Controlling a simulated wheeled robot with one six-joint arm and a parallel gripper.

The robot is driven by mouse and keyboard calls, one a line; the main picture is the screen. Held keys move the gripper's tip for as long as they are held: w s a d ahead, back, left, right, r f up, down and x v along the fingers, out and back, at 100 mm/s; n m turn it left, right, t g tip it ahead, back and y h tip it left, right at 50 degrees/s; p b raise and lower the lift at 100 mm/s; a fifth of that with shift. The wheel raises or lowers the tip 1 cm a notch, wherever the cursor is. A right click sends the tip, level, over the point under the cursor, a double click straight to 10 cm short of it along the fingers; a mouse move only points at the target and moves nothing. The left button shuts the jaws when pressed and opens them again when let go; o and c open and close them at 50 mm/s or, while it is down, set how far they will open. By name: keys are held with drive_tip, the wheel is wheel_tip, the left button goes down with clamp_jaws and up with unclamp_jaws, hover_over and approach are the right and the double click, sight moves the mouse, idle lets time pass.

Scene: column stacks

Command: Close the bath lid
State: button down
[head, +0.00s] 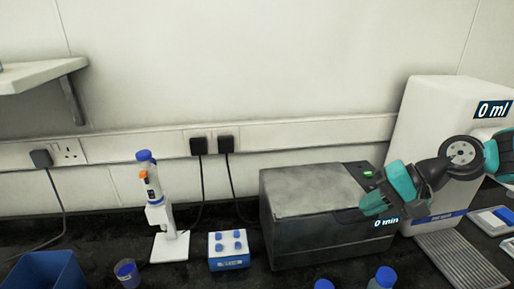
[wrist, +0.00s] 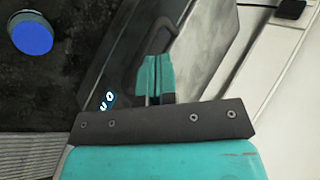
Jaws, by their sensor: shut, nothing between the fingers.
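The bath is a dark grey box (head: 318,245) on the bench in the head view, with a "0 min" display at its front right. Its lid (head: 310,188) is a lighter grey panel lying flat across the top, with no clear gap visible under it. My gripper (head: 372,204) is shut and empty at the bath's right front corner, hiding part of the lid's edge and the control strip. In the wrist view my shut fingers (wrist: 155,68) point at the bath (wrist: 118,62), beside a dark curved bar that looks like the lid's handle (wrist: 170,38). I cannot tell whether they touch.
A white machine reading "0 ml" (head: 440,125) stands right of the bath, behind my arm. A blue rack (head: 229,252), a pipette on a white stand (head: 160,215) and a blue bin (head: 45,272) are to the left. Blue-capped bottles (head: 385,277) stand in front.

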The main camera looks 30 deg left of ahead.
drive_tip(key=shift+d+f, duration=0.1)
drive_tip(key=shift+f, duration=0.95)
drive_tip(key=shift+s+d+f, duration=0.1)
drive_tip(key=shift+f, duration=0.1)
drive_tip(key=r+p, duration=0.2)
drive_tip(key=r, duration=0.1)
drive_tip(key=r+p, duration=0.1)
drive_tip(key=p, duration=0.1)
drive_tip(key=shift+w+a+r, duration=0.25)
drive_tip(key=shift+w+r, duration=0.1)
drive_tip(key=w+d+r+b, duration=0.3)
drive_tip(key=w+d+r, duration=0.15)
drive_tip(key=d, duration=0.35)
drive_tip(key=s+d+r+n+t+h+b, duration=0.1)
drive_tip(key=s+d+r, duration=0.15)
drive_tip(key=s, duration=0.45)
drive_tip(key=s+d+r+n+t+h, duration=0.1)
drive_tip(key=s+d+r+n, duration=0.15)
drive_tip(key=s, duration=0.45)
drive_tip(key=s+d+f+n+h, duration=0.1)
drive_tip(key=s+d, duration=0.2)
drive_tip(key=s, duration=0.4)
drive_tip(key=s+d+f+h+b, duration=0.1)
drive_tip(key=s+d+f, duration=0.1)
drive_tip(key=s, duration=0.6)
drive_tip(key=shift+d+f+n+t, duration=0.3)
drive_tip(key=shift+d+n+t, duration=0.1)
drive_tip(key=shift+d, duration=0.35)
